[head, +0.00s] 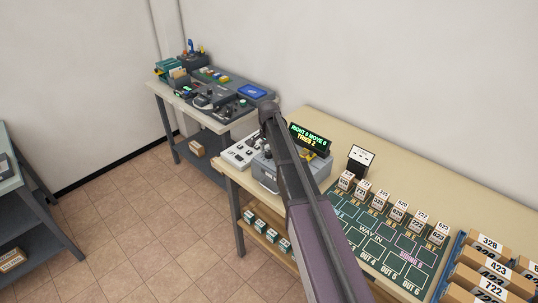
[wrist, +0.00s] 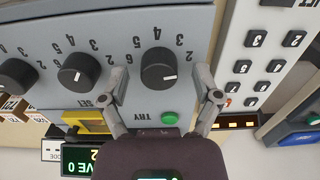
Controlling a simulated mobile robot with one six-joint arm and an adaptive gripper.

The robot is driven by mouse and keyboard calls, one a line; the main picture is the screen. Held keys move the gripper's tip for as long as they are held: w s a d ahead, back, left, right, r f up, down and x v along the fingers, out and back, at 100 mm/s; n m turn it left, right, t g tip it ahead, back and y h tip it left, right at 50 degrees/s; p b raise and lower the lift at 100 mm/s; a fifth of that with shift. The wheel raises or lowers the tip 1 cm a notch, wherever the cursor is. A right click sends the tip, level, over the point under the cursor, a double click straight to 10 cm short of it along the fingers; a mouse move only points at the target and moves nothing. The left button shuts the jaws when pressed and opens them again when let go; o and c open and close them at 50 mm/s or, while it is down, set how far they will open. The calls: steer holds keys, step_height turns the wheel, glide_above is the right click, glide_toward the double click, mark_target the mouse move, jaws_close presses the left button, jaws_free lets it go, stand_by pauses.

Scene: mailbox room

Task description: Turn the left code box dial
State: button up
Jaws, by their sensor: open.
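The code box (wrist: 120,30) is a grey panel with a row of black dials, printed upside down in the wrist view. The dial (wrist: 159,68) at the right end of the row, nearest the keypad, is the left dial. Its white mark points right in the picture. The middle dial (wrist: 79,72) and another dial (wrist: 17,76) are to its left in the picture. My gripper (wrist: 160,76) is open, one finger on each side of the left dial; I cannot tell whether they touch it. In the head view my arm hides part of the code box (head: 264,172) and the gripper.
A green TRY button (wrist: 169,118) and a yellow piece (wrist: 88,121) sit near the fingers. A keypad panel (wrist: 262,60) stands beside the box. A lit display (head: 310,138) reads "RIGHT 0 MOVE 0". Numbered boxes stand by a green mat (head: 382,240) to the right.

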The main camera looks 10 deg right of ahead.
stand_by(0.3)
jaws_close()
steer(key=shift+n, duration=0.5)
steer(key=n, duration=0.2)
steer(key=shift+n, duration=0.4)
steer(key=n, duration=0.3)
steer(key=shift+n, duration=0.3)
steer(key=n, duration=0.4)
steer(key=shift+n, duration=2.2)
